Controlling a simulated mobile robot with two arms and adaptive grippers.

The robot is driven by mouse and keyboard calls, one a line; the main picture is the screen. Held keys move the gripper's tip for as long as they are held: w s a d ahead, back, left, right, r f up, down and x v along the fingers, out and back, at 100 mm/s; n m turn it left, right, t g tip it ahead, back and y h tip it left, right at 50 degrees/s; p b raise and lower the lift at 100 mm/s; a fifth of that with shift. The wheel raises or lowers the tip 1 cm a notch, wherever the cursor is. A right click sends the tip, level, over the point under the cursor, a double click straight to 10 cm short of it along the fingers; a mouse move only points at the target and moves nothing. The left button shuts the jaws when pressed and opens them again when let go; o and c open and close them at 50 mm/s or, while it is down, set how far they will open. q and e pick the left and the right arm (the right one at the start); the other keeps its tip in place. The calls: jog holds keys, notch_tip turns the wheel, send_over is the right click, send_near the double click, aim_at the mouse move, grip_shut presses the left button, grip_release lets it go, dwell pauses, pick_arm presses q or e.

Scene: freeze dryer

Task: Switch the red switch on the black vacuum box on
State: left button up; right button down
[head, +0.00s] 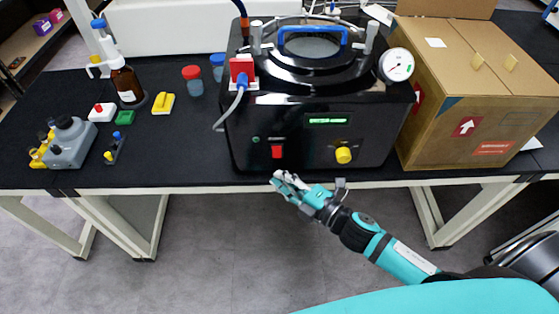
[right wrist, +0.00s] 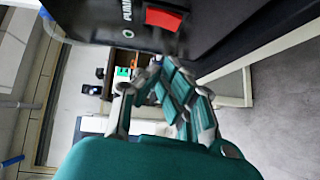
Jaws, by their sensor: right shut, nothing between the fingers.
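The black vacuum box (head: 300,130) stands on the black table, with a round lid, a blue handle and a lit green display. The red switch (head: 277,152) is low on the left of its front face. It also shows large in the right wrist view (right wrist: 164,18), near the top. My right gripper (head: 278,180) is shut and empty, in front of the table edge and just below the switch, apart from it. In the right wrist view its fingers (right wrist: 165,88) are below the switch. My left gripper does not show.
A yellow knob (head: 343,155) sits right of the switch on the same face. A cardboard box (head: 480,95) stands close to the right. A brown bottle (head: 126,84) and small lab items stand to the left. The space before the table is free.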

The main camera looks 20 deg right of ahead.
aim_at(277, 152)
jog(key=w, duration=0.4)
jog(key=shift+w+d+f+p, duration=0.25)
jog(key=shift+w+f+p, duration=0.05)
jog(key=shift+w+p, duration=0.1)
jog(key=shift+s, duration=0.1)
jog(key=shift+w+d+f+n+t+b, duration=0.15)
jog(key=shift+w+n+t+b, duration=0.15)
jog(key=shift+b, duration=0.85)
jog(key=shift+s, duration=0.1)
